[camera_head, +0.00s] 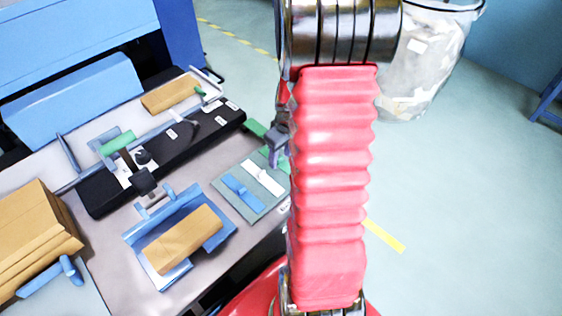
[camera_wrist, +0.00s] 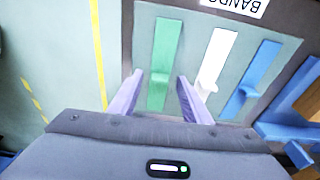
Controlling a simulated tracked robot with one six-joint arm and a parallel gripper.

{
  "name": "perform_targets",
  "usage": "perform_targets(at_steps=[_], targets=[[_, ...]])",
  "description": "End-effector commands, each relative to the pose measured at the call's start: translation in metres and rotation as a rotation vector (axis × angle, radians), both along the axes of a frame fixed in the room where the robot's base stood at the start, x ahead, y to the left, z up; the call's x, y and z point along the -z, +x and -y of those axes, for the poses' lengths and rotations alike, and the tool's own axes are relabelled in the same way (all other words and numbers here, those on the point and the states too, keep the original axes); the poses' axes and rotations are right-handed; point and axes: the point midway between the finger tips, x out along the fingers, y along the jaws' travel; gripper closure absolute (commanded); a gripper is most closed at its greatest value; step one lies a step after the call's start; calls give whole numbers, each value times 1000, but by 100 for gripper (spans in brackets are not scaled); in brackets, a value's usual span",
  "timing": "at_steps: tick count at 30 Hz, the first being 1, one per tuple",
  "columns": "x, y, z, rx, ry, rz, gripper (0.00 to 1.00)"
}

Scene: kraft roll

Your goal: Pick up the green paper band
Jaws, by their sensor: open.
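My gripper (camera_wrist: 159,78) is open, with one lilac finger on each side of the green band's near part. I cannot tell how far the fingertips are above the board. In the head view my gripper (camera_head: 274,156) is at the table's right edge, partly behind my red arm. The green band (camera_head: 256,128) shows there only in part, behind the gripper.
A white band (camera_wrist: 215,58) lies close right of the right finger, then a blue band (camera_wrist: 252,78). A label (camera_wrist: 238,6) is beyond them. A blue tray (camera_head: 132,240) holds a kraft block (camera_head: 183,240). The black paper-roll stand (camera_head: 100,200) is farther back.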

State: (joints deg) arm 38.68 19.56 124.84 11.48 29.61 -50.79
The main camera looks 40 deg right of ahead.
Motion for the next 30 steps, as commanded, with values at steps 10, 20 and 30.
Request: perform_targets(at_steps=[10,20,30], targets=[[0,0,0,0,0,0,61],[0,0,0,1,0,0,84],[0,0,1,1,0,0,100]])
